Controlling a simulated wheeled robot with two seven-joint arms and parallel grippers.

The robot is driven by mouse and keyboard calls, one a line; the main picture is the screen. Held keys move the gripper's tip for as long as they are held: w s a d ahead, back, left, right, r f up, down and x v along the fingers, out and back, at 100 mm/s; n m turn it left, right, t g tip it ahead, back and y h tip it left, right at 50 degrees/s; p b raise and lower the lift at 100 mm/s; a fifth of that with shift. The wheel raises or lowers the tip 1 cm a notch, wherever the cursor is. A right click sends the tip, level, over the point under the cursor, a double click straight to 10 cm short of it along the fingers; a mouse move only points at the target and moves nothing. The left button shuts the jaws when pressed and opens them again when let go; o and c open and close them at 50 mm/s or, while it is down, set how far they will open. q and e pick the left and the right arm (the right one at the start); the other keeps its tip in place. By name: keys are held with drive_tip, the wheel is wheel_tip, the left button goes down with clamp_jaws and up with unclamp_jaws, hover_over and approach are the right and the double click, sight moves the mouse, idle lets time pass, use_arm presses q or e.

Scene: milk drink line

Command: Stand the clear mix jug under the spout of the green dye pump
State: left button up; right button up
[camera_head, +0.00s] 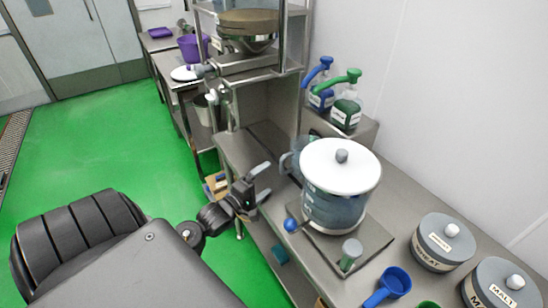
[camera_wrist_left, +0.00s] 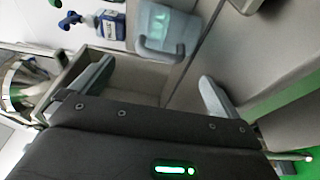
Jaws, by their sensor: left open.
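The clear mix jug (camera_head: 289,160) is bluish and see-through. It stands on the steel counter, partly hidden behind the white-lidded tank. The left wrist view shows the jug (camera_wrist_left: 168,22) with its handle facing my gripper. The green dye pump (camera_head: 346,112) stands on a raised steel ledge by the wall, right of the blue dye pump (camera_head: 321,97). The jug is apart from both pumps. My left gripper (camera_head: 266,182) is open and empty, short of the jug on its near left side. The left wrist view shows its two fingers (camera_wrist_left: 155,88) spread apart. My right gripper is not in view.
The white-lidded clear tank (camera_head: 338,195) stands on a steel plate right of my gripper. A blue scoop (camera_head: 392,285) and grey tubs, WHEAT (camera_head: 442,245) and MALT (camera_head: 500,290), lie further right. A steel rack (camera_head: 268,75) with a bowl rises beyond the jug.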

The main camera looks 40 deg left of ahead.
use_arm(q)
drive_tip(key=shift+s, duration=1.15)
drive_tip(key=shift+a, duration=0.1)
